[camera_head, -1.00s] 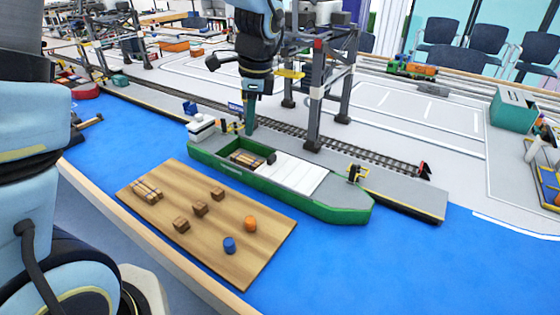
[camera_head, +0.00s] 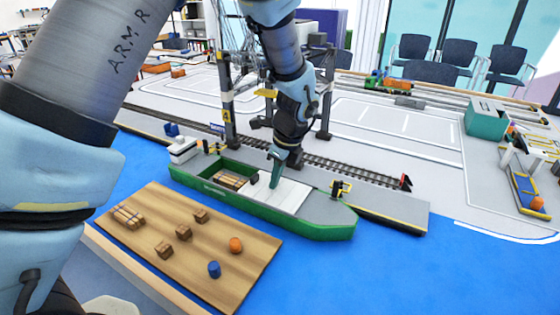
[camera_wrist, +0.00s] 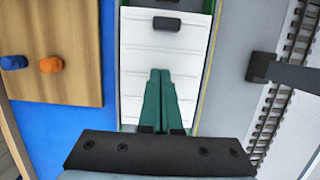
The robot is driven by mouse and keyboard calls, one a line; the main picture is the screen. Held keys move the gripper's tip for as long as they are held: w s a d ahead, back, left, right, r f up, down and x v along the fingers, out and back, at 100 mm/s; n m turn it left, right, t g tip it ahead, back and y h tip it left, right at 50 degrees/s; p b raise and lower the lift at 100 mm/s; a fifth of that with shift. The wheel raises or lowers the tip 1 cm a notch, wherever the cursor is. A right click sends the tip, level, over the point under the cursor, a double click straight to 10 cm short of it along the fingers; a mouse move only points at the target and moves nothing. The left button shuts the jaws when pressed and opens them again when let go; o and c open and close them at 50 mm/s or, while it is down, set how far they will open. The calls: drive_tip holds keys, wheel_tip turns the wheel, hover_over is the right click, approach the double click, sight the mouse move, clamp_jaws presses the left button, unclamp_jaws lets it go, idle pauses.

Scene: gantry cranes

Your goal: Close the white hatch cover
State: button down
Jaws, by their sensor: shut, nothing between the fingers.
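The white hatch cover (camera_head: 291,197) is a flat ribbed panel over the right part of the green ship's hold. A small dark handle (camera_wrist: 166,23) stands near its left end in the head view, at the top of the wrist view. The hold left of the cover is open, with brown logs (camera_head: 229,181) inside. My gripper (camera_head: 273,187) is shut and empty, its green fingers pointing down over the cover just right of the handle. In the wrist view, the fingertips (camera_wrist: 160,72) lie below the handle, apart from it. Whether they touch the cover is unclear.
The green ship (camera_head: 335,226) floats on a blue surface beside a grey quay with rails (camera_head: 350,171). A crane (camera_head: 325,128) stands behind it. A wooden board (camera_head: 205,277) with crates, logs, a blue and an orange barrel lies in front.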

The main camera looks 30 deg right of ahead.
sight(259, 184)
drive_tip(key=shift+w+a+r+p, duration=0.15)
drive_tip(key=shift+w+a, duration=0.15)
drive_tip(key=shift+w, duration=0.3)
drive_tip(key=shift+w+a+f+p, duration=0.15)
drive_tip(key=shift+w+a, duration=0.15)
drive_tip(key=shift+w, duration=0.25)
drive_tip(key=shift+w+a+r+p, duration=0.15)
drive_tip(key=shift+w+a, duration=0.15)
drive_tip(key=shift+w, duration=0.3)
drive_tip(key=w+a+p, duration=0.1)
drive_tip(key=w+a, duration=0.1)
drive_tip(key=w, duration=0.2)
drive_tip(key=w+a+p, duration=0.1)
drive_tip(key=w+a, duration=0.2)
drive_tip(key=w, duration=0.2)
drive_tip(key=w+a+p, duration=0.1)
drive_tip(key=w+a, duration=0.1)
drive_tip(key=w, duration=0.3)
drive_tip(key=shift+w+a, duration=0.25)
